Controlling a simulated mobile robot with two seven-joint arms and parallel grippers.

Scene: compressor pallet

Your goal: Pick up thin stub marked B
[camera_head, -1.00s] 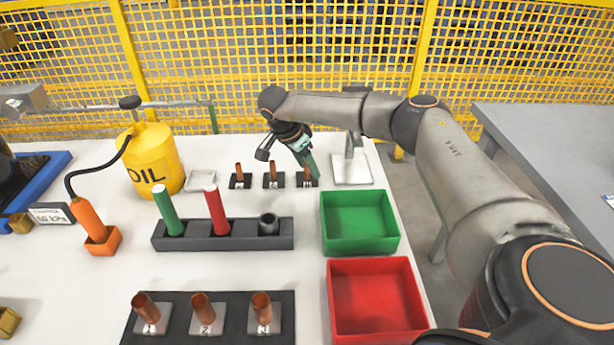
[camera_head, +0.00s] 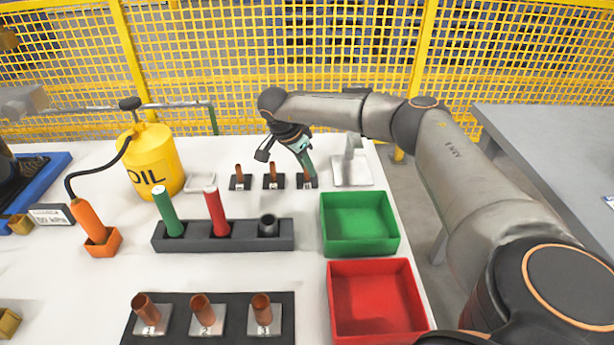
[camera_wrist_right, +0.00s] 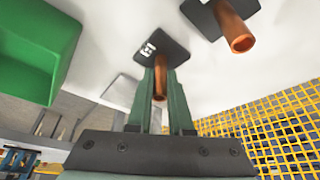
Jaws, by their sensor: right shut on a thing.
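Three thin copper stubs stand on small dark plates in a row at the back of the white table: a left one (camera_head: 239,172), a middle one (camera_head: 272,170) and a right one (camera_wrist_right: 160,84). My right gripper (camera_head: 307,168) is lowered over the right one. In the right wrist view my right gripper (camera_wrist_right: 161,76) has its green fingers shut on both sides of this stub. The stub's plate (camera_wrist_right: 161,49) bears a white mark that I cannot read surely. The stub appears still at its plate. My left gripper is not in view.
A green bin (camera_head: 350,248) and a red bin (camera_head: 335,332) stand at the right. A dark holder (camera_head: 193,243) with green and red handles is in the middle. Thicker copper stubs (camera_head: 202,308) stand in front. A yellow oil can (camera_head: 155,172) is left of the thin stubs.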

